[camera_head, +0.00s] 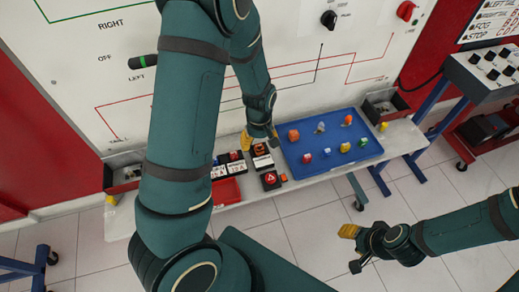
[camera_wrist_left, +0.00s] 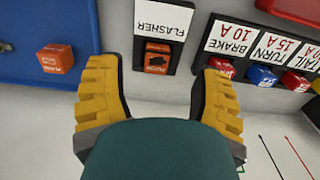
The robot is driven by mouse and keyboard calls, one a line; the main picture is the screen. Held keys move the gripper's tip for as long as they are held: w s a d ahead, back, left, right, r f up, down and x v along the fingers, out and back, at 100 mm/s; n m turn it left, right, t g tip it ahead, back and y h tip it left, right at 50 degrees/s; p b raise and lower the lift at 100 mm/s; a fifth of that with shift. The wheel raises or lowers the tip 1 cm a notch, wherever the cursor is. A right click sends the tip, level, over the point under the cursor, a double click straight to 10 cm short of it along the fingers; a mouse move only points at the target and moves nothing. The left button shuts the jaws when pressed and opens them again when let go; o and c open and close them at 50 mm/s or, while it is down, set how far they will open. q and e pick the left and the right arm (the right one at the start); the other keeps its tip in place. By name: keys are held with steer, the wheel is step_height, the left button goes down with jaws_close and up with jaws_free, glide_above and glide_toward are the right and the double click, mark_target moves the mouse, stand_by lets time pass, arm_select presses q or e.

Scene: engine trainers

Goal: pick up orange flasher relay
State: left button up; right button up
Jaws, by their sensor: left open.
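An orange flasher relay (camera_wrist_left: 157,58) sits in a black holder with a white FLASHER label (camera_wrist_left: 163,19) in the left wrist view. In the head view the orange relay (camera_head: 259,150) shows just below my left gripper (camera_head: 260,137). My left gripper is open, and in its wrist view the yellow fingers (camera_wrist_left: 160,75) stand on either side of the relay and holder, with nothing gripped. My right gripper (camera_head: 353,248) is out over the floor at the lower right, open and empty, away from the shelf.
A blue tray (camera_head: 345,162) with several small coloured parts lies right of the holder. Labelled fuse holders (camera_head: 229,168) and a red tray (camera_head: 226,192) lie to its left. A red triangle switch (camera_head: 270,180) is in front. The white panel (camera_head: 120,60) stands behind.

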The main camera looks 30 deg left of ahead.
mark_target(260, 148)
arm_select(q)
steer(key=f, duration=0.1)
steer(key=f+b, duration=0.1)
steer(key=f, duration=0.2)
steer(key=shift+w+f, duration=0.25)
steer(key=shift+r, duration=0.1)
steer(key=c, duration=1.1)
steer(key=shift+r, duration=0.1)
steer(key=shift+r, duration=0.55)
step_height(260, 148, up, 2)
steer(key=shift+r+p, duration=0.15)
steer(key=shift+p, duration=0.45)
steer(key=s+d+p, duration=0.2)
steer(key=s+d, duration=1)
steer(key=d, duration=0.1)
steer(key=shift+w+d+r+p, duration=0.1)
steer(key=shift+d+r+p, duration=0.05)
steer(key=shift+r+p, duration=1.35)
steer(key=shift+d+r+p, duration=0.15)
steer(key=shift+r+p, duration=1.2)
steer(key=shift+r, duration=0.15)
